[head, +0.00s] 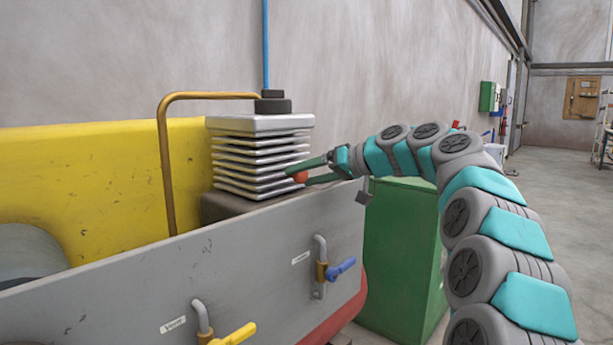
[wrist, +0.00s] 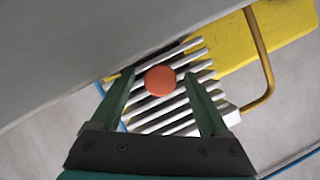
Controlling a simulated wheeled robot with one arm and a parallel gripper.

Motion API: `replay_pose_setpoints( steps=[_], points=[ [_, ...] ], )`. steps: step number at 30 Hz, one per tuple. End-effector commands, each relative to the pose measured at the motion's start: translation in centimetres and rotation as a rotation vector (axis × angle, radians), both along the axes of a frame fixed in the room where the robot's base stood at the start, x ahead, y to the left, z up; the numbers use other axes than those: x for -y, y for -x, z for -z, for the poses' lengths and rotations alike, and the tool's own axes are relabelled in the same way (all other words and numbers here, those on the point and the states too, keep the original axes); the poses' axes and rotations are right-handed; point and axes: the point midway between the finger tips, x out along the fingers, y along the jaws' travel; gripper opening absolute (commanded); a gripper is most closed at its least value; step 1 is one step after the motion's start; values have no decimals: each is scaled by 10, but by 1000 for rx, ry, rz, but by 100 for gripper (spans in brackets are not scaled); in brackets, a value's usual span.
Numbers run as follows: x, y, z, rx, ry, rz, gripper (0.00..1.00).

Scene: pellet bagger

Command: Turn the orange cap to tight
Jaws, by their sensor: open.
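The orange cap (head: 300,177) sits low at the right side of a grey finned block (head: 260,150) in the head view. In the wrist view the round cap (wrist: 160,80) faces me, with the white fins behind it. My gripper (head: 308,172) is open, with one finger above the cap and one below it in the head view. In the wrist view the fingers (wrist: 158,85) stand to the left and right of the cap. I cannot tell whether either finger touches it. No tightness marking on the cap is visible.
A grey panel (head: 120,290) in front carries a blue-handled valve (head: 341,268) and a yellow-handled valve (head: 233,335). A bent brass pipe (head: 167,160) stands left of the block. A green cabinet (head: 400,255) stands below my arm. Open floor (head: 555,200) lies to the right.

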Motion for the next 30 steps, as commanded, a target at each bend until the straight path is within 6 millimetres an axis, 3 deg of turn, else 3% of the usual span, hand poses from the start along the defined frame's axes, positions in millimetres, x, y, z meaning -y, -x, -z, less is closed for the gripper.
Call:
replay_pose_setpoints(
  steps=[8,20,30],
  points=[
    [13,6,-5,1,-1,1,79],
    [63,30,-24,1,-1,1,79],
    [66,32,-25,-1,0,0,79]
  ],
)
